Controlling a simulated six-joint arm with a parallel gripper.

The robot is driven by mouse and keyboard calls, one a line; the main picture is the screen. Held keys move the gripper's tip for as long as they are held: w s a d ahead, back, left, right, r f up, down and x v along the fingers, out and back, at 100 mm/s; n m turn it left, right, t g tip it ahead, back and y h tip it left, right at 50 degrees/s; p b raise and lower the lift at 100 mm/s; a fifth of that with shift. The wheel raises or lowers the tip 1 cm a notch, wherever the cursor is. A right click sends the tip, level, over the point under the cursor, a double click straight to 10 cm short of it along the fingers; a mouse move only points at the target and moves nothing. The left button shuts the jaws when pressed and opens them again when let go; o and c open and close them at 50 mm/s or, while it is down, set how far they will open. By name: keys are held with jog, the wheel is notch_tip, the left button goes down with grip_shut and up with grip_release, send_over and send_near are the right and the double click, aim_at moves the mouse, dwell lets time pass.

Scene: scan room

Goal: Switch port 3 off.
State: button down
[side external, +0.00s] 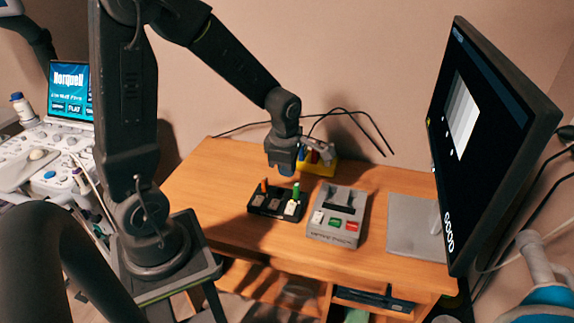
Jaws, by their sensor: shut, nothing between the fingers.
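A black switch box (262,211) lies on the wooden desk, with light label patches on its top. An orange upright piece (264,187) stands at its left and a green upright piece (296,190) at its right. The port numbers are too small to read, so I cannot tell which is port 3 or how it is set. My gripper (287,174) is shut and empty, pointing down above the back of the box. It hides part of what lies behind it, and I see no contact with the box.
A grey device (338,230) with white, green and red buttons stands right of the box. A yellow block (323,167) with cables is behind my gripper. A large monitor (490,140) rises at the right, beside a grey pad (415,228). The desk's left part (205,190) is clear.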

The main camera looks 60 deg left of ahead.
aim_at(292, 204)
jog(key=shift+r, duration=0.35)
jog(key=shift+w+a, duration=0.35)
jog(key=shift+w, duration=0.3)
jog(key=f, duration=0.9)
jog(key=w+a+f, duration=0.1)
jog(key=f, duration=0.4)
jog(key=shift+w+a, duration=0.1)
